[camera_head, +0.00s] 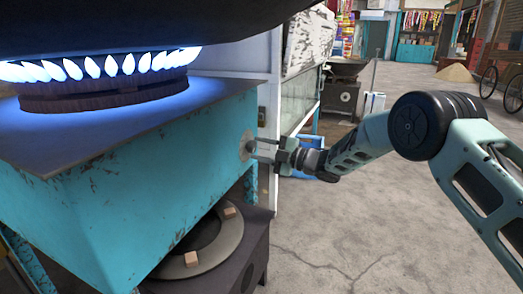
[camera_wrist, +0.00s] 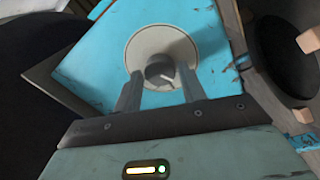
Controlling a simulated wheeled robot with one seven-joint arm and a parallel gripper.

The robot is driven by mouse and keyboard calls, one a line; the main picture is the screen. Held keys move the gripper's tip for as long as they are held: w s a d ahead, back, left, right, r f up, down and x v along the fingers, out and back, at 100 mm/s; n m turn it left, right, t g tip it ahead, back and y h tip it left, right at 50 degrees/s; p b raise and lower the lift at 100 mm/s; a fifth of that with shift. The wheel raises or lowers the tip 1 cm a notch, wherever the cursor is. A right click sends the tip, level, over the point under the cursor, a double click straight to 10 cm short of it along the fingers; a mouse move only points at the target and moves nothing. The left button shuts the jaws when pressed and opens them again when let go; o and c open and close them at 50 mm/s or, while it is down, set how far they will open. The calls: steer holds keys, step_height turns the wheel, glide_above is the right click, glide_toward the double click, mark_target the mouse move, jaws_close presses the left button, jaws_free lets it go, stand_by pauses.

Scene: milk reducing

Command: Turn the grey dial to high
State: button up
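The grey dial (camera_wrist: 160,72) is a dark grey knob on a round light-grey plate (camera_wrist: 180,45) set in the turquoise stove side. In the head view the dial (camera_head: 249,146) shows small on the stove's right face. My gripper (camera_wrist: 160,92) is open in the wrist view, with one finger on each side of the knob's lower part. Whether the fingers touch the knob I cannot tell. In the head view my gripper (camera_head: 262,150) reaches the dial from the right. A ring of blue flames (camera_head: 110,66) burns on the burner under a dark pan (camera_head: 150,20).
The turquoise stove (camera_head: 130,165) fills the left side. A lower dark burner with a round grey ring (camera_head: 212,245) stands below the dial. A white panel (camera_head: 268,110) is just behind my gripper. The concrete floor (camera_head: 350,235) on the right is clear.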

steer(key=shift+o, duration=1.1)
steer(key=shift+d, duration=0.2)
steer(key=p+v, duration=0.5)
steer(key=v, duration=1.2)
